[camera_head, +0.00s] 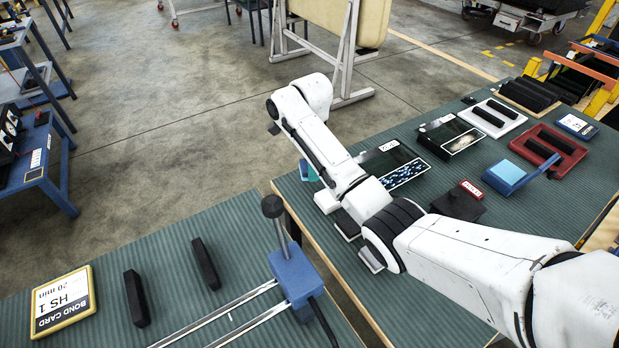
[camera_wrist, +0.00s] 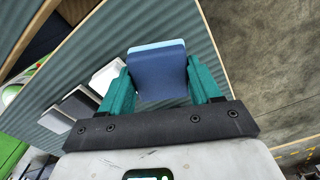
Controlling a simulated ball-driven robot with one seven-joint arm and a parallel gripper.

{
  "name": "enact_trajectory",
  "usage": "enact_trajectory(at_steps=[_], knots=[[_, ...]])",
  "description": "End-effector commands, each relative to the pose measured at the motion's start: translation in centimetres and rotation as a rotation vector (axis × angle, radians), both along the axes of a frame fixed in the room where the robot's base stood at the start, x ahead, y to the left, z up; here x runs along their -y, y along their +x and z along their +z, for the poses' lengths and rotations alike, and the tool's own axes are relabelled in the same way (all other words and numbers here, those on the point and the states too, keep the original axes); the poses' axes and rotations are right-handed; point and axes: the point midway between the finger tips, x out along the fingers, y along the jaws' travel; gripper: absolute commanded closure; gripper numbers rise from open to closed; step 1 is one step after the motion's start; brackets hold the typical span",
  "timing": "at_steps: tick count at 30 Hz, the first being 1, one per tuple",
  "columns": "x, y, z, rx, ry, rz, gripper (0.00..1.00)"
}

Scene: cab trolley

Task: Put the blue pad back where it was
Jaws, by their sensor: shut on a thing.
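The blue pad (camera_wrist: 160,76), dark blue with a light blue far edge, sits between the two teal fingers of my gripper (camera_wrist: 163,84) in the wrist view. The fingers are shut on its sides. Green ribbed bench top shows beyond it; I cannot tell how high it is held. In the head view my gripper (camera_head: 309,171) is mostly hidden behind my arm, with only a bit of teal showing near the left edge of the right-hand bench. The pad's original place is not clear from these frames.
The right-hand bench (camera_head: 540,215) carries a blue block with a handle (camera_head: 507,176), a red tray (camera_head: 548,146), a white tray (camera_head: 493,118), a speckled dark tray (camera_head: 394,166) and a dark pad (camera_head: 458,206). The front bench (camera_head: 190,290) holds black bars and a yellow card (camera_head: 63,302).

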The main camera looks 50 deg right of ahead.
Motion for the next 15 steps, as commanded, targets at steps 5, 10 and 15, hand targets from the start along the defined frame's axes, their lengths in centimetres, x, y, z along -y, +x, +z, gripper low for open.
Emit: enact_trajectory(at_steps=[5,10,15], knots=[[0.3,0.7,-0.7,0.001,0.000,-0.001,0.65],[0.4,0.8,-2.8,-0.001,0.000,-0.004,0.66],[0.4,0.9,-4.1,0.001,-0.001,-0.002,0.65]])
